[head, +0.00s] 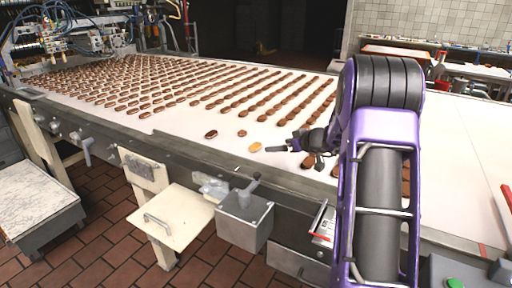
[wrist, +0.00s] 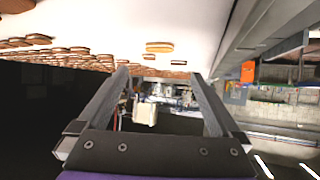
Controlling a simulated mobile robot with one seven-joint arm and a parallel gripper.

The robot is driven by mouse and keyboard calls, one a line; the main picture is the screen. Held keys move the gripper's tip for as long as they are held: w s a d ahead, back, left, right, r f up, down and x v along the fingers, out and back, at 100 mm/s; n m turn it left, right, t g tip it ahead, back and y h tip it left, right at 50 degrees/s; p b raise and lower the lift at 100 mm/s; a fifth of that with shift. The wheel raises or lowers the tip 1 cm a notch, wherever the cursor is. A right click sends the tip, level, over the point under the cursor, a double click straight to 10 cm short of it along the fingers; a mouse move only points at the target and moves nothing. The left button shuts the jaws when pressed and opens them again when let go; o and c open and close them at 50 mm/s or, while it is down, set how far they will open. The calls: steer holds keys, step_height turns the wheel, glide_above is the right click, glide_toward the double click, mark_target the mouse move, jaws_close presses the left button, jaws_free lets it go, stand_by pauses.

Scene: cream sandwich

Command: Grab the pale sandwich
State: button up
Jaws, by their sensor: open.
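The pale sandwich (head: 255,147) lies flat on the white belt, near its front edge. It is lighter and more yellow than the brown ones around it. In the wrist view, the pale sandwich (wrist: 160,47) shows above the gap between the fingers. My gripper (head: 275,149) is just right of it in the head view, low over the belt, with its fingers pointing left. In the wrist view, my gripper (wrist: 158,75) is open with nothing between its fingers. The exact gap between fingertips and sandwich is hard to tell.
Several brown sandwiches (head: 211,134) cover the belt (head: 178,122) in rows. One brown sandwich (head: 242,133) lies close behind the pale one, and others sit beside my arm. A metal rail runs along the belt's front, with a grey box (head: 244,219) below it.

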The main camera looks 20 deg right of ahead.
steer(key=p, duration=0.1)
glide_toward(255, 146)
steer(key=shift+w+a+f, duration=0.1)
steer(key=shift+w+f, duration=0.65)
steer(key=shift+r+p+x, duration=0.15)
steer(key=shift+p+x, duration=0.35)
steer(key=shift+x, duration=0.95)
steer(key=shift+r+p+x, duration=0.1)
steer(key=shift+p+x, duration=0.4)
steer(key=shift+x, duration=0.95)
steer(key=shift+w, duration=0.1)
steer(key=c, duration=1.2)
steer(key=shift+r, duration=0.1)
steer(key=shift+c, duration=0.2)
